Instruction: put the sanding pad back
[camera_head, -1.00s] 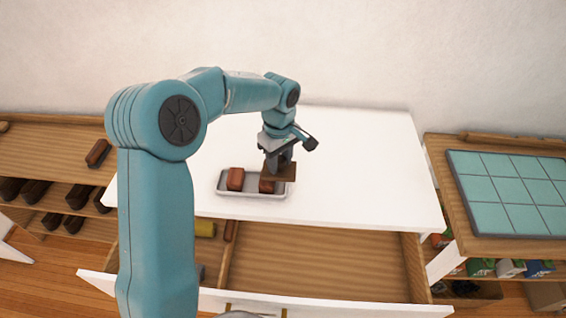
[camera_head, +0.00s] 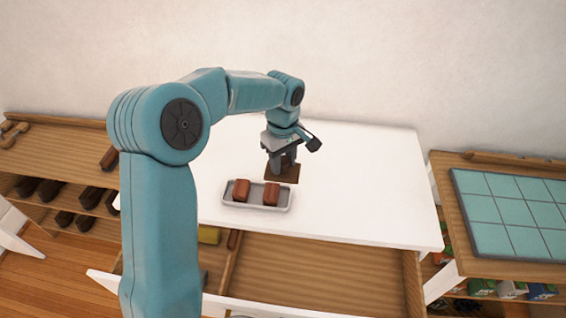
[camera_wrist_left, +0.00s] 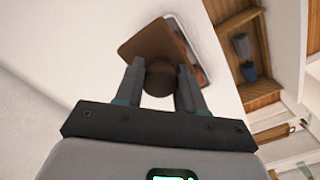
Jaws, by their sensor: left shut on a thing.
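The sanding pad (camera_head: 287,178) looks like a flat brown square with a round brown knob. My left gripper (camera_head: 281,165) is shut on that knob and holds the pad over the white tabletop, just behind the right part of the tray. I cannot tell how far it is above the surface. In the left wrist view the pad (camera_wrist_left: 150,42) and its knob (camera_wrist_left: 160,73) show between the fingers (camera_wrist_left: 160,85), with the tray partly hidden behind the pad. My right gripper is not in view.
A pale tray (camera_head: 236,206) with two reddish-brown blocks stands on the white table (camera_head: 370,190). A drawer (camera_head: 310,268) is open below its front edge. Shelves with dark blocks (camera_head: 48,190) stand left, a teal tiled board (camera_head: 510,215) right. The tabletop's right side is clear.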

